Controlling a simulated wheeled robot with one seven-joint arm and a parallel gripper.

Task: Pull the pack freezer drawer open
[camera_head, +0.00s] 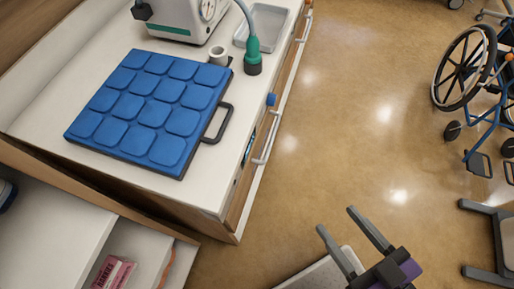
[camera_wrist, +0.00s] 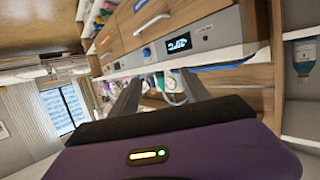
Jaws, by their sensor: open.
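The bedside cabinet's front shows a white bar handle (camera_head: 262,158) beside a dark display and a blue knob (camera_head: 271,99). In the wrist view a grey panel (camera_wrist: 205,37) carries a lit display, with the blue knob (camera_wrist: 146,52) beside it. A wooden drawer front there has a white bar handle (camera_wrist: 152,24). The drawer fronts look flush; which one is the pack freezer drawer is not clear. My gripper (camera_head: 338,220) is open and empty, off the cabinet's near corner, apart from the handles. It also shows in the wrist view (camera_wrist: 159,91), fingers towards the cabinet front.
A blue quilted pack (camera_head: 147,109) with a dark handle lies on the white cabinet top. A grey tray (camera_head: 267,26), a green-ended hose (camera_head: 252,55) and a white device (camera_head: 178,15) stand behind it. A wheelchair (camera_head: 480,85) is at right. The floor between is clear.

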